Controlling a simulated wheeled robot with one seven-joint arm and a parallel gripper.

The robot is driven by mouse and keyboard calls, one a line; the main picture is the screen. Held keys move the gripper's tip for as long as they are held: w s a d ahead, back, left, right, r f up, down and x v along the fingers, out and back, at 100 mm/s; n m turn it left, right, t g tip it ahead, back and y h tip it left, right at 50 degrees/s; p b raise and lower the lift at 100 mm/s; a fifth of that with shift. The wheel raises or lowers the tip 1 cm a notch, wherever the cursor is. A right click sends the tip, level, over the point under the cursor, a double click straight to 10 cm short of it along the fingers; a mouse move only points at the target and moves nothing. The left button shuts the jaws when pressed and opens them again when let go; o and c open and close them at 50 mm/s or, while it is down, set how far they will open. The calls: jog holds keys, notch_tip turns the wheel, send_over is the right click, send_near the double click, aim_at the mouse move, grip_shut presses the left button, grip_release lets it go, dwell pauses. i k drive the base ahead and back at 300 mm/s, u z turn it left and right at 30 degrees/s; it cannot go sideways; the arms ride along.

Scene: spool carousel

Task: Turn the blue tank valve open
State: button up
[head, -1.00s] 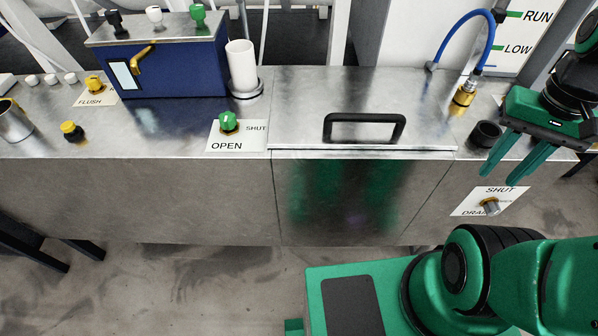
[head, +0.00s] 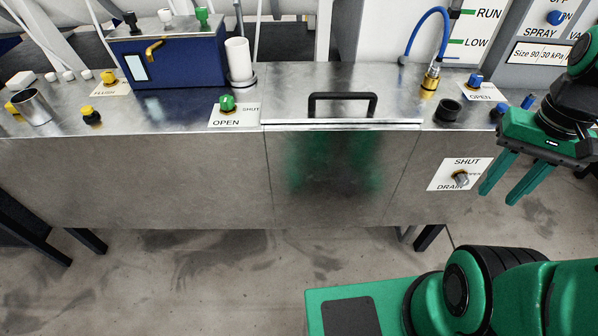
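A blue knob (head: 475,81) stands on a white card (head: 482,93) marked OPEN at the right back of the steel counter. The card's other words are not readable, and the knob's exact setting is too small to tell. My gripper (head: 498,195) hangs in front of the counter's right end, lower in the picture than the knob and apart from it. Its two green fingers are spread with nothing between them.
A blue spray knob (head: 556,18) is on the wall panel. Small blue parts (head: 528,102) sit at the counter's right end, partly near my gripper. A grey drain knob (head: 460,177), a black cup (head: 447,111) and a brass fitting with a blue hose (head: 430,80) are nearby.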

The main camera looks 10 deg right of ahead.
aim_at(476, 80)
jog(key=z, duration=0.7)
jog(key=k, duration=0.75)
jog(key=z, duration=0.3)
jog(key=i, duration=1.4)
jog(key=u, duration=0.25)
